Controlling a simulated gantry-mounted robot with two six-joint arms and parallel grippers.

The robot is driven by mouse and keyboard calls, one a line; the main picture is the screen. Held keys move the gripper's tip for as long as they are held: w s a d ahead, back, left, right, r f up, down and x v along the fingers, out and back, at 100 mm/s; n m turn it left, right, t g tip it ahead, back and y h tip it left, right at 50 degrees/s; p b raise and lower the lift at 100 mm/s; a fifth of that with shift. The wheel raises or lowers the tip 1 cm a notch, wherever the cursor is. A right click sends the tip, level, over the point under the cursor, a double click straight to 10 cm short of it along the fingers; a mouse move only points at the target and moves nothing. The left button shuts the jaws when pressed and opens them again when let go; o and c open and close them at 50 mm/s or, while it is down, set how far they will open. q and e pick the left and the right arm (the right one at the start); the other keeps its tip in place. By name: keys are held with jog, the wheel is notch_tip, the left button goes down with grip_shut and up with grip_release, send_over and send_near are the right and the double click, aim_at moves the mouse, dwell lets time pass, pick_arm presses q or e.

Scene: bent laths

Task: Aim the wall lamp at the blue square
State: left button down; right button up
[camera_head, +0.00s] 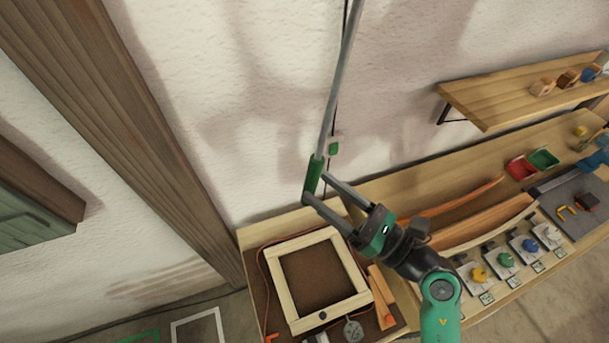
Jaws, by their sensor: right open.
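A long grey rod (340,85) comes down from the top edge in front of the white wall, ending in a green grip (314,176). It seems to belong to the wall lamp, whose head is out of view. My right gripper (315,187) reaches up from the lower right, its two grey fingers at the green grip. The jaws are open; I cannot tell whether they touch it. On the floor at the bottom left are a white square outline (198,323) and part of a green outline (140,338). No blue square shows. My left gripper is not in view.
A wooden frame (291,306) lies on the bench below my right gripper. Bent laths (470,224), coloured knobs on plates and red (520,168) and green bins are to the right. A wall shelf (510,100) stands out at upper right. A dark cord hangs behind the rod.

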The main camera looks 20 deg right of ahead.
jog(key=v, duration=0.5)
jog(key=shift+s+d+b, duration=0.1)
jog(key=shift+s+b, duration=0.1)
jog(key=shift+b, duration=0.2)
